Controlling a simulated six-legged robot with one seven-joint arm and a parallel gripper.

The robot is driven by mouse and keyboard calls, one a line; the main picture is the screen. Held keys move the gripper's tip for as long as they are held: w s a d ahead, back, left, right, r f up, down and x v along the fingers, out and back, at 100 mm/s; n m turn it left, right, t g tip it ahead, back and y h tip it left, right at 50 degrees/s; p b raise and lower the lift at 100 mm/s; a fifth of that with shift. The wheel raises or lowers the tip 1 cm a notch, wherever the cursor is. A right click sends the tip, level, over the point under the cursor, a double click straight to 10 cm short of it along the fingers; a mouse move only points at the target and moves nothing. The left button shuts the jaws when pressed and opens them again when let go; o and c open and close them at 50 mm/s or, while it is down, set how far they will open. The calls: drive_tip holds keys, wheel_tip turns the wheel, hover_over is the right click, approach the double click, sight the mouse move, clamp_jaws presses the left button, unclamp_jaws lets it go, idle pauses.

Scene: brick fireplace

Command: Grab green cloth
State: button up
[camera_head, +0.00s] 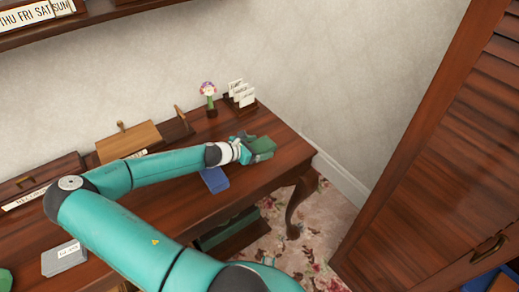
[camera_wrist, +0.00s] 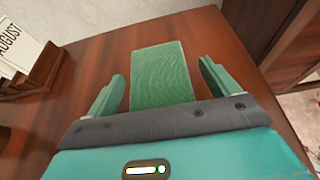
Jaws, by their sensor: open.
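The green cloth (camera_wrist: 160,75) lies flat on the wooden desk in the wrist view, a textured green rectangle. It also shows in the head view (camera_head: 262,147) near the desk's right end, just beyond my gripper (camera_head: 243,149). In the wrist view my gripper (camera_wrist: 163,90) is open, with one finger on each side of the cloth and gaps between fingers and cloth. The cloth's near edge is hidden behind the gripper's body.
A card holder (camera_head: 241,103) and a small flower figure (camera_head: 208,97) stand behind the cloth. A blue item (camera_head: 214,181) lies on the desk (camera_head: 275,180) near my wrist. A louvred wooden door (camera_head: 440,170) stands to the right.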

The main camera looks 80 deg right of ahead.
drive_tip(key=shift+d, duration=0.1)
drive_tip(key=c, duration=1.1)
drive_tip(key=shift+r, duration=0.1)
drive_tip(key=shift+c, duration=0.3)
